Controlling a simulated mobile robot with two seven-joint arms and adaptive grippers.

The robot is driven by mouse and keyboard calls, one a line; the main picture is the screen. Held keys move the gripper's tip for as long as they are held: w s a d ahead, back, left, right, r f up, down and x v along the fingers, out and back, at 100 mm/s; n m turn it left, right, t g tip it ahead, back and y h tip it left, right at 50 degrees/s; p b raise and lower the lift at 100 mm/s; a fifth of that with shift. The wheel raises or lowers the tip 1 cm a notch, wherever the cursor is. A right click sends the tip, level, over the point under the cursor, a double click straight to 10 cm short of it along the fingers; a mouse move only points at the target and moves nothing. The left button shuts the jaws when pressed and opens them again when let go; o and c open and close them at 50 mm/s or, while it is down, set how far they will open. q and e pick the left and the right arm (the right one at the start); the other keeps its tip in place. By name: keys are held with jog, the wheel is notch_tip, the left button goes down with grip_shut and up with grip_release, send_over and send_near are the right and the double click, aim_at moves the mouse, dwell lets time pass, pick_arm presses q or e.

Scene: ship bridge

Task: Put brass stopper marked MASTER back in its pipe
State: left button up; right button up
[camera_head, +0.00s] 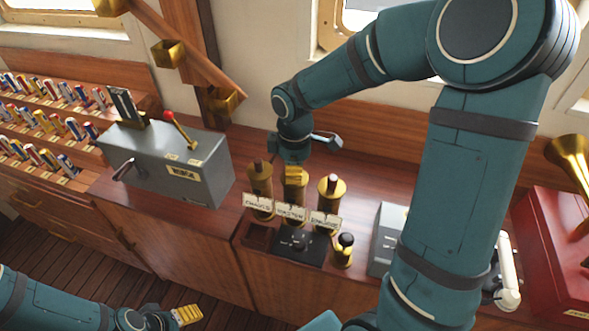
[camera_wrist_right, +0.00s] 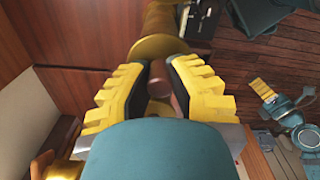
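Three brass pipes with white label plates stand in a row on the wooden counter. The middle label (camera_head: 290,213) seems to read MASTER. My right gripper (camera_head: 295,174) points down at the top of the middle pipe. In the right wrist view its yellow fingers close around a brown stopper knob (camera_wrist_right: 181,97), with a brass flange (camera_wrist_right: 158,47) just beyond. I cannot tell whether the stopper is fully seated. The left pipe (camera_head: 260,180) and right pipe (camera_head: 331,190) carry brown-knobbed stoppers. My left gripper (camera_head: 187,315) is low at the left, its opening unclear.
A small brass piece with a black knob (camera_head: 344,250) stands at the counter's front edge, beside a black dial panel (camera_head: 299,247). A grey lever box (camera_head: 170,165) is left, with flag racks (camera_head: 45,125) beyond. A red cabinet (camera_head: 550,255) with a brass horn (camera_head: 570,160) is right.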

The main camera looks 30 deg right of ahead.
jog(key=o, duration=0.5)
notch_tip(320, 180, up, 12)
jog(key=shift+r, duration=0.1)
jog(key=shift+s, duration=0.1)
dwell(0.6)
